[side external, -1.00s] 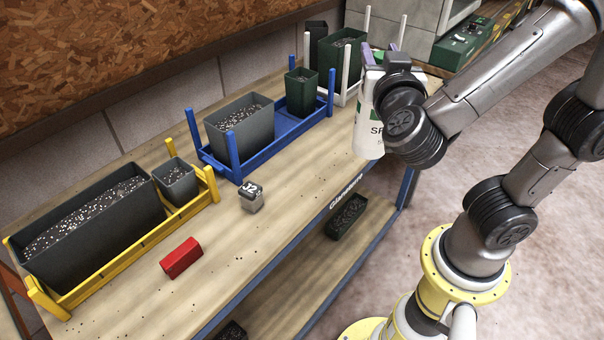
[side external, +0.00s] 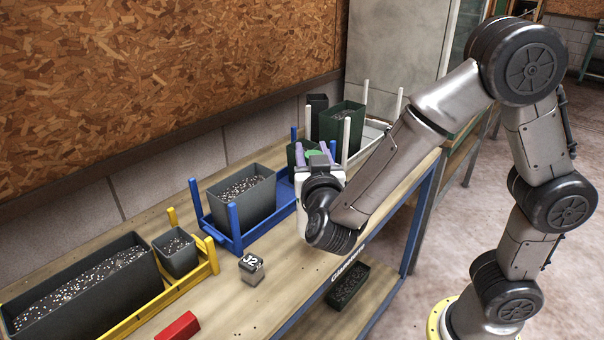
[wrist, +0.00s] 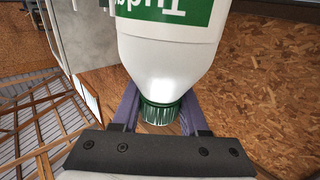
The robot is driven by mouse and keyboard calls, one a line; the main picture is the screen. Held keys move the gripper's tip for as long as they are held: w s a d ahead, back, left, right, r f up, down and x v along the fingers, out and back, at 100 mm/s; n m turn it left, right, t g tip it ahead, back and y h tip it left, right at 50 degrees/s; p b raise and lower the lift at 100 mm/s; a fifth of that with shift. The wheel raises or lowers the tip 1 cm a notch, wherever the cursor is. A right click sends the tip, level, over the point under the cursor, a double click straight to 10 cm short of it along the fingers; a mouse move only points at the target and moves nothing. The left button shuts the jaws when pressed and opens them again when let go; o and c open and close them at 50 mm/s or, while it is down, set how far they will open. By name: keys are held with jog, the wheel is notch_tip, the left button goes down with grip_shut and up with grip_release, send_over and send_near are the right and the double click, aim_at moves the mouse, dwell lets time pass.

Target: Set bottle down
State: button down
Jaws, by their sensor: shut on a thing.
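The white bottle (side external: 301,218) with a green label is partly hidden behind my wrist in the side view, beside the right end of the blue rack. My gripper (side external: 313,154) is shut on it near the top, with purple fingers on either side of the green cap. In the wrist view the bottle (wrist: 168,55) and its green cap (wrist: 160,113) show between the fingers of my gripper (wrist: 158,108). The bottle looks roughly upright. Its base is hidden, so I cannot tell whether it touches the table.
The blue rack (side external: 236,241) holds a grey planter (side external: 242,203). A white-posted rack (side external: 346,140) with dark green pots stands behind the bottle. Bare tabletop (side external: 285,275) lies in front.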

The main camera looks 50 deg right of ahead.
notch_tip(320, 180, down, 6)
jog(key=w, duration=0.2)
jog(key=shift+w, duration=0.25)
jog(key=shift+c, duration=2.2)
grip_release()
jog(key=shift+f, duration=0.15)
